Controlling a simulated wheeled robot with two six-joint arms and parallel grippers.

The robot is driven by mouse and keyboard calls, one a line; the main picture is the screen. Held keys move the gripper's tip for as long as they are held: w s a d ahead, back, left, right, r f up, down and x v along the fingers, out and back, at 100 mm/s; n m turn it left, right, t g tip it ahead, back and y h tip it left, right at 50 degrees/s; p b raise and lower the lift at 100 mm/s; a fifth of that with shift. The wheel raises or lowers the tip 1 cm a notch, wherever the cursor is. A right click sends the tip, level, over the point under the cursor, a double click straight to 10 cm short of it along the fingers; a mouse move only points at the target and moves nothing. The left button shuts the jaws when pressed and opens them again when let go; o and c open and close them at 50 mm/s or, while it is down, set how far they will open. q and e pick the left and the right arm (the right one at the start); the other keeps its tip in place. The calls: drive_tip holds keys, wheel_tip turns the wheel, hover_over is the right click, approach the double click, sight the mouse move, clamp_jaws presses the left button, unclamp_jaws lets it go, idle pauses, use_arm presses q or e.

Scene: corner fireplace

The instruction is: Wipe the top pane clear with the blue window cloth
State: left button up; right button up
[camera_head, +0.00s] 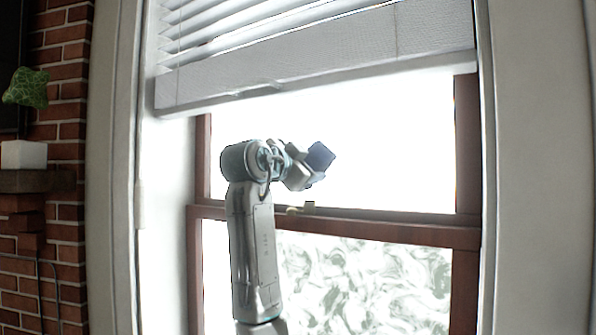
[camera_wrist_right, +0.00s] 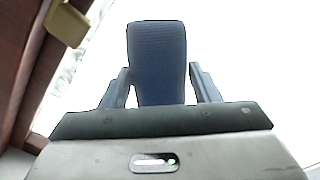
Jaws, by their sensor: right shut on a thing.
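The blue window cloth (camera_head: 320,156) is a small dark-blue block in my right gripper (camera_head: 309,172), raised in front of the top pane (camera_head: 400,150). In the right wrist view the cloth (camera_wrist_right: 157,62) stands between the two fingers of the gripper (camera_wrist_right: 160,85), which is shut on it. The top pane looks bright, plain white, with no smears that I can make out. I cannot tell whether the cloth touches the glass. The bottom pane (camera_head: 370,285) shows whitish-grey swirled smears. My left gripper is not in view.
A partly raised white blind (camera_head: 320,60) hangs over the top of the window. A brown wooden rail (camera_head: 390,229) with a small latch (camera_head: 308,206) divides the panes; the latch is close below the gripper. A brick wall and a mantel (camera_head: 38,181) with a plant are at left.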

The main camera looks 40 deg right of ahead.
sight(322, 165)
drive_tip(key=shift+s+d+f+b, duration=0.1)
drive_tip(key=shift+s+d+b, duration=0.15)
drive_tip(key=shift+s+b, duration=0.35)
drive_tip(key=shift+s+d+b, duration=0.15)
drive_tip(key=shift+s+b, duration=0.1)
drive_tip(key=shift+s, duration=0.4)
drive_tip(key=shift+s+d+b, duration=0.15)
drive_tip(key=shift+s+b, duration=0.1)
drive_tip(key=shift+s, duration=0.35)
drive_tip(key=shift+w, duration=0.15)
drive_tip(key=shift+w+a+r+p, duration=0.2)
drive_tip(key=shift+w+p, duration=0.15)
drive_tip(key=shift+w, duration=0.3)
drive_tip(key=shift+w+a+r+p, duration=0.1)
drive_tip(key=shift+w+a+p, duration=0.1)
drive_tip(key=shift+w+p, duration=0.3)
drive_tip(key=w+a+p, duration=0.3)
drive_tip(key=w+p, duration=0.2)
drive_tip(key=w, duration=0.6)
drive_tip(key=shift+w+a+f, duration=0.2)
drive_tip(key=shift+w+a, duration=0.15)
